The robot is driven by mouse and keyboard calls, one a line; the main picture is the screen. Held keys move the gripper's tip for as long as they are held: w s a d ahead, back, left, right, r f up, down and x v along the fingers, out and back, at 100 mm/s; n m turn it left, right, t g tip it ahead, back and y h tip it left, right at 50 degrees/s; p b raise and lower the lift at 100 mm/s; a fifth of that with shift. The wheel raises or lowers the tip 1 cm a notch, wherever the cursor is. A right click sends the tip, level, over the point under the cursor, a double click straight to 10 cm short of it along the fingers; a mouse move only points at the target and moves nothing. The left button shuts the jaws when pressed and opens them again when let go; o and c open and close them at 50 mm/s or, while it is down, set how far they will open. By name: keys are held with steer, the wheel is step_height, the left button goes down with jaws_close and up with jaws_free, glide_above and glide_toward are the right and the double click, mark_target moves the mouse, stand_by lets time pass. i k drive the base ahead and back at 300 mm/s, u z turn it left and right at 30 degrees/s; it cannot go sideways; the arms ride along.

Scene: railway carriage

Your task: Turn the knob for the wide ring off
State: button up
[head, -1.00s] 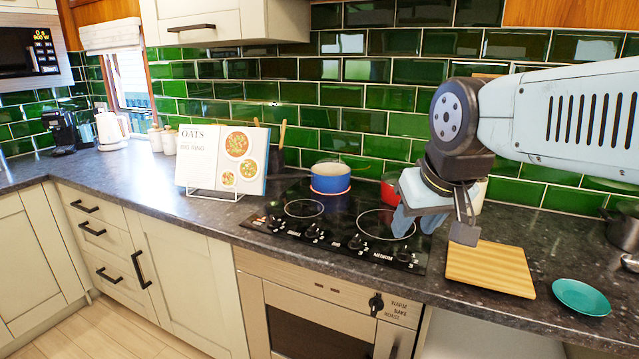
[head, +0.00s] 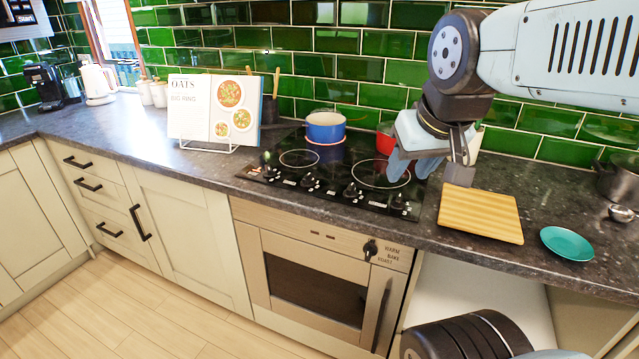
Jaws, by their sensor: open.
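The black glass hob (head: 325,165) is set in the dark worktop, with a row of black knobs (head: 350,191) along its front edge. A wide white ring (head: 366,184) marks the front right of the glass; a smaller ring (head: 299,166) is at front left. The print by the knobs is too small to read, so I cannot tell which one serves the wide ring. My gripper (head: 432,168) is open, above the right side of the hob, up and right of the knobs and apart from them. It hides part of the hob's right side.
A blue pot (head: 325,128) stands at the hob's back left, a partly hidden red pot (head: 384,142) at back right. A cookbook (head: 213,112) on a stand is left. A wooden board (head: 480,214) and teal plate (head: 567,243) lie right. The oven (head: 315,285) is below.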

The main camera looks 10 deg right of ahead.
mark_target(269, 173)
steer(key=k, duration=1.3)
steer(key=u, duration=0.4)
steer(key=i, duration=1.75)
steer(key=z, duration=0.45)
